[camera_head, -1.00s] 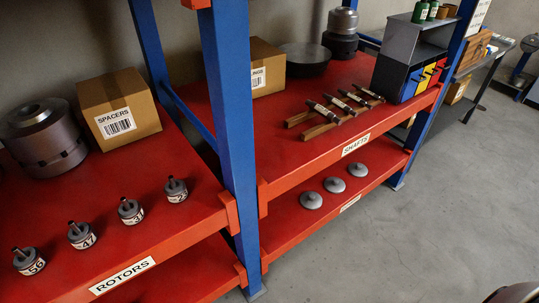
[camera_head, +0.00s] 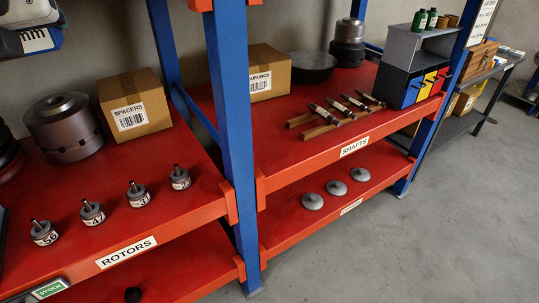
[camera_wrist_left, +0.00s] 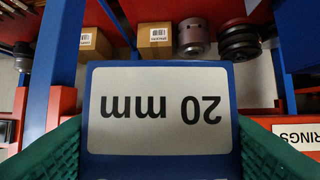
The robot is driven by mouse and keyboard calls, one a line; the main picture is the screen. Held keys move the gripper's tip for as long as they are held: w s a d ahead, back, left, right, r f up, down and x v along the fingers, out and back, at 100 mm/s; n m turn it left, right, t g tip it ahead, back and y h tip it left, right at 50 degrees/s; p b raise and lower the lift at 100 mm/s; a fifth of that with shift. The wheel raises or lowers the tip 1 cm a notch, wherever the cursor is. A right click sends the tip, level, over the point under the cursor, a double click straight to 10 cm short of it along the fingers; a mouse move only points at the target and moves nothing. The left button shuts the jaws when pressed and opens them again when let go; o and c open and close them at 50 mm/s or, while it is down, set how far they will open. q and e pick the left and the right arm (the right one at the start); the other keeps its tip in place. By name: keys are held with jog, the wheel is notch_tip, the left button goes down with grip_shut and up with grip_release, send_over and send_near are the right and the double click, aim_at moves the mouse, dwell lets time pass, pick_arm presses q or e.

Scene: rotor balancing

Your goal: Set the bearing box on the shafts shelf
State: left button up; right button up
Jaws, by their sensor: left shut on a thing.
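The bearing box (camera_head: 48,42) is blue with a white label ending in "mm" and shows at the top left corner of the head view, partly cut off. My left gripper (camera_head: 28,14) is just above it there, mostly out of frame. In the left wrist view the box (camera_wrist_left: 160,70) reads "20 mm" upside down, held between the green fingers of my left gripper (camera_wrist_left: 158,145). The shafts shelf (camera_head: 330,152) is the red upper board at the right, labelled "SHAFTS", well right of the box. My right gripper is not in view.

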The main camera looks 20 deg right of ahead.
pick_arm(q)
jog(key=w+f+m+h, duration=0.1)
jog(key=w+f, duration=0.1)
jog(key=f, duration=1.1)
jog(key=w+a+f+m+h, duration=0.1)
jog(key=w+f+h, duration=0.1)
jog(key=f, duration=1.1)
jog(key=shift+w+a+f+m, duration=0.15)
jog(key=shift+w+a+m, duration=0.15)
jog(key=shift+w, duration=0.25)
